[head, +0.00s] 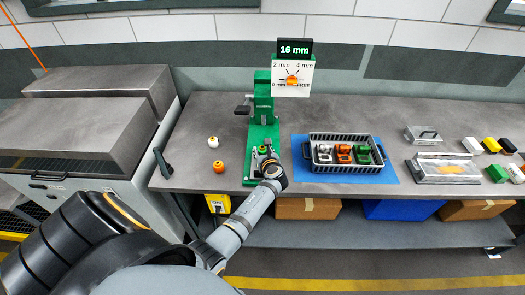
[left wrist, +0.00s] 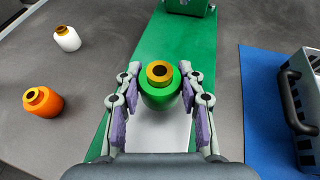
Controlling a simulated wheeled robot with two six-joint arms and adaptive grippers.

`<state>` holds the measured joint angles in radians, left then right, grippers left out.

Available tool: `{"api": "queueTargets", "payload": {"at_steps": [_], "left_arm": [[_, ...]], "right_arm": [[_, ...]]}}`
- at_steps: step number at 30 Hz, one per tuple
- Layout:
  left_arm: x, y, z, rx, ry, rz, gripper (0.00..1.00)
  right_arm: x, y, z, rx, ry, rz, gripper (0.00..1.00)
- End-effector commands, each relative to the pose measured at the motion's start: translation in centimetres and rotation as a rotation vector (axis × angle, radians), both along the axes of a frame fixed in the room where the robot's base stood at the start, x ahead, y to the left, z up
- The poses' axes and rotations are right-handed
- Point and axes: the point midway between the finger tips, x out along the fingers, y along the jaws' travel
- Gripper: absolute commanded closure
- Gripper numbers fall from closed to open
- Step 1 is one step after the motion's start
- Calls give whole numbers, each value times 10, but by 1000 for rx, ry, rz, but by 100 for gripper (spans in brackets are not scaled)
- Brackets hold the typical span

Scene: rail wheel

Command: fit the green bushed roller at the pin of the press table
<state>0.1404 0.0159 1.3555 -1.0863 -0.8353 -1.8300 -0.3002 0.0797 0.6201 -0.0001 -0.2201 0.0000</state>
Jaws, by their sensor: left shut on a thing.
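The green bushed roller (left wrist: 160,97) has a brass-coloured bush with a dark bore on top. It stands upright between the purple-padded fingers of my left gripper (left wrist: 159,84), which is shut on it. In the head view the roller (head: 263,149) shows at the tip of my left gripper (head: 264,156), over the green base of the press (head: 249,174). A pale plate (left wrist: 158,132) lies under the roller in the wrist view. The pin is not visible; I cannot tell whether the roller is around it. My right gripper is not in view.
A white roller (head: 213,140) and an orange roller (head: 218,166) stand left of the press. A dark crate (head: 345,167) with several coloured parts sits on a blue mat (head: 300,179) at right. A gauge board (head: 291,77) and a "16 mm" display (head: 294,48) top the press.

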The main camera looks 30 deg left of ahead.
Motion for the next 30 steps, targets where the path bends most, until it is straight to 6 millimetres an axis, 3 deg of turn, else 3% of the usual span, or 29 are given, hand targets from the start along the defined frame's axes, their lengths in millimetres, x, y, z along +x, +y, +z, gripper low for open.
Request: {"api": "queueTargets", "payload": {"at_steps": [30], "left_arm": [[1,0,2,1,-2,0,100]], "right_arm": [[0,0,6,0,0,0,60]]}}
